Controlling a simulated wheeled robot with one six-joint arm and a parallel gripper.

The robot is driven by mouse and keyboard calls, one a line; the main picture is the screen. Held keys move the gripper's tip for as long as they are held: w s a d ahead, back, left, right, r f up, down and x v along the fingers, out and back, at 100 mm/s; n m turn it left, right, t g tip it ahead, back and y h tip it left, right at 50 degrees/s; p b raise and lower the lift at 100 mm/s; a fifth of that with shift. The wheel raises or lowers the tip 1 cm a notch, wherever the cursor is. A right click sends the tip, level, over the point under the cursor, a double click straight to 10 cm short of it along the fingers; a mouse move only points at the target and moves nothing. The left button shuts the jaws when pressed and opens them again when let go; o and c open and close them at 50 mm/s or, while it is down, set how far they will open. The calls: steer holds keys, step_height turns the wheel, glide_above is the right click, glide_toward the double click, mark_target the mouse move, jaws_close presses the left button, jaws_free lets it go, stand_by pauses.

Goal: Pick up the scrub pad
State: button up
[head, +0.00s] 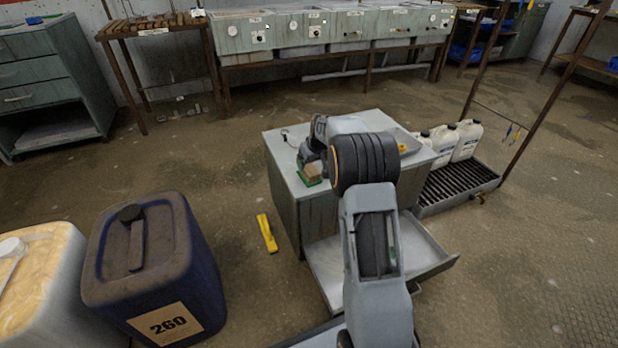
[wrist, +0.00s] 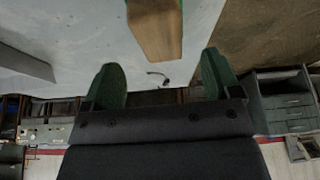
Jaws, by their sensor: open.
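A tan block (head: 314,170), which I take to be the scrub pad, is on the grey cabinet top (head: 282,151) near its left edge. Green shows around its base in the head view; I cannot tell whether that is the pad or my green fingertips. My gripper (wrist: 163,78) is open, with one green finger on each side. The block appears beyond the fingertips, in line with the gap. No contact shows, and the gap is empty.
A small dark hooked item (head: 285,136) lies on the cabinet top. An open drawer (head: 425,246) juts from the cabinet's front. A yellow object (head: 267,233) lies on the floor. A blue drum (head: 150,270) stands left, and white jugs (head: 467,140) stand on a rack at right.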

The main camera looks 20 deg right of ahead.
mark_target(309, 168)
steer(key=shift+b+x, duration=1.7)
steer(key=shift+x, duration=1.4)
steer(key=shift+r, duration=0.1)
steer(key=c, duration=1.1)
steer(key=shift+o, duration=0.2)
steer(key=shift+r, duration=0.1)
